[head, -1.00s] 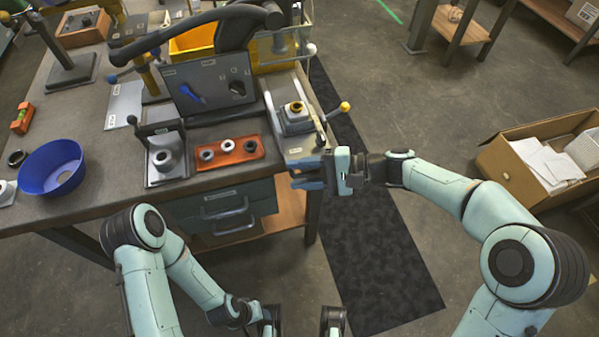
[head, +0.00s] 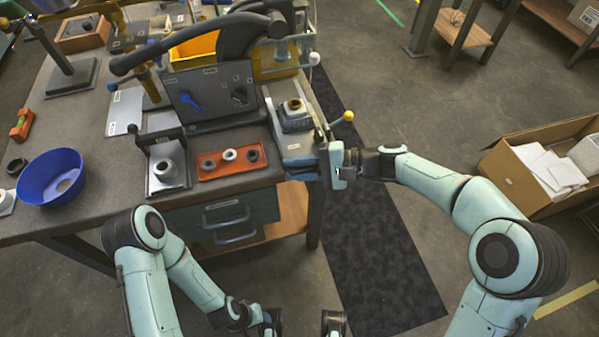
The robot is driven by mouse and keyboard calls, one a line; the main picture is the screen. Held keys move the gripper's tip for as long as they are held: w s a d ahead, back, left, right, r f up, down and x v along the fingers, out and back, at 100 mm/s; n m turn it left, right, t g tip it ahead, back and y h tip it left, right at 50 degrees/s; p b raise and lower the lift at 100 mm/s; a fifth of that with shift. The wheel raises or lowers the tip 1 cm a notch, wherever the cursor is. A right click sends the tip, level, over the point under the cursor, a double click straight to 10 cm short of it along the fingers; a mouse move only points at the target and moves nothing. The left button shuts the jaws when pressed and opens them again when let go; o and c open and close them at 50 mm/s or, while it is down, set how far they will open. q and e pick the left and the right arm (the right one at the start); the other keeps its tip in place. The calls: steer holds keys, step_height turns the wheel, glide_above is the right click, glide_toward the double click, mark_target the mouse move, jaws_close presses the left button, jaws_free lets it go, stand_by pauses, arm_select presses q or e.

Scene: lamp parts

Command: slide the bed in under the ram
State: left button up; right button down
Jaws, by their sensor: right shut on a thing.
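The bed (head: 296,145) is a pale slide plate at the table's right edge. It carries a grey block (head: 292,118) topped by a brass-coloured ring (head: 294,105). The ram (head: 281,48) seems to be the light shaft below the head of the black lever press, behind the bed. The block stands in front of the ram, apart from it. My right gripper (head: 312,167) is shut at the bed's front end; its fingers hide what they hold. My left gripper (head: 302,325) is open and empty at the bottom edge, away from the table.
A dark upright panel (head: 212,92) stands left of the bed. An orange tray (head: 232,162) with several rings and a grey fixture (head: 166,172) lie beside it. A yellow-knobbed lever (head: 348,116) rises close to my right gripper. A blue bowl (head: 50,178) stands at left.

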steer(key=shift+w+f, duration=0.15)
steer(key=shift+f, duration=0.25)
steer(key=shift+s+d, duration=0.1)
steer(key=shift+s, duration=0.1)
steer(key=c, duration=1.1)
jaws_free()
steer(key=shift+s, duration=0.15)
steer(key=shift+c, duration=0.2)
steer(key=shift+r, duration=0.2)
steer(key=shift+d, duration=0.2)
steer(key=p+v, duration=0.1)
steer(key=v, duration=1.2)
steer(key=shift+r, duration=0.1)
